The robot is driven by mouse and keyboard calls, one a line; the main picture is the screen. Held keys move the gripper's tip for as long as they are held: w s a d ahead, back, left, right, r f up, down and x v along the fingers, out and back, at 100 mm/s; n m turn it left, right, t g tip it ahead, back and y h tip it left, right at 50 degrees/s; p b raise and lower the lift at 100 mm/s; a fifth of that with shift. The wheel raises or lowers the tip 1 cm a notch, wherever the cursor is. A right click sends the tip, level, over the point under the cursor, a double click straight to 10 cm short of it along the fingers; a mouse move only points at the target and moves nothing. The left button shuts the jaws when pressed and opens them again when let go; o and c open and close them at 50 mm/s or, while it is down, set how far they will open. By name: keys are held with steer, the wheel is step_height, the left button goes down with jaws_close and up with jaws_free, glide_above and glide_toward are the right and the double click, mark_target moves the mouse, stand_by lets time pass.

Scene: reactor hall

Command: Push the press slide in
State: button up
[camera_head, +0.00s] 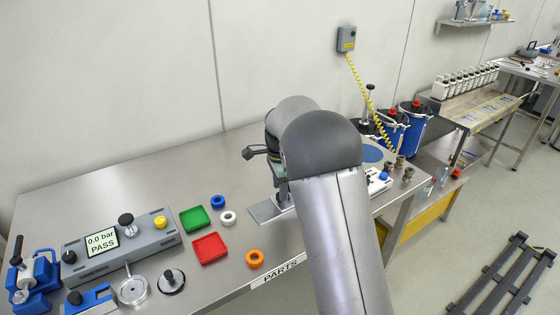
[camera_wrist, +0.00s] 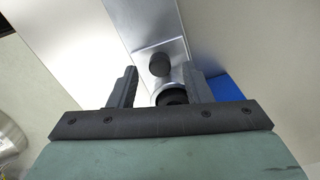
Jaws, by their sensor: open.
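My gripper (camera_wrist: 159,88) shows in the wrist view with its two dark fingers apart. Between and beyond the fingers is a bright metal part (camera_wrist: 145,22) with a dark round knob (camera_wrist: 159,64), which looks like the press slide. Nearer, a metal ring or cylinder with a dark centre (camera_wrist: 172,97) lies between the fingers. I cannot tell whether a finger touches either part. In the head view my arm hides most of this spot. Only a flat metal base plate (camera_head: 266,210) shows beside it, on the bench.
On the steel bench (camera_head: 130,190) are a green tray (camera_head: 195,219), a red tray (camera_head: 209,248), blue, white and orange rings, and a grey test unit (camera_head: 120,245) reading 0.0 bar PASS. Blue canisters (camera_head: 412,125) stand behind my arm at right. The bench's back left is clear.

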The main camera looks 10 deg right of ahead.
step_height(320, 180, up, 16)
stand_by(0.3)
steer(key=shift+f, duration=0.1)
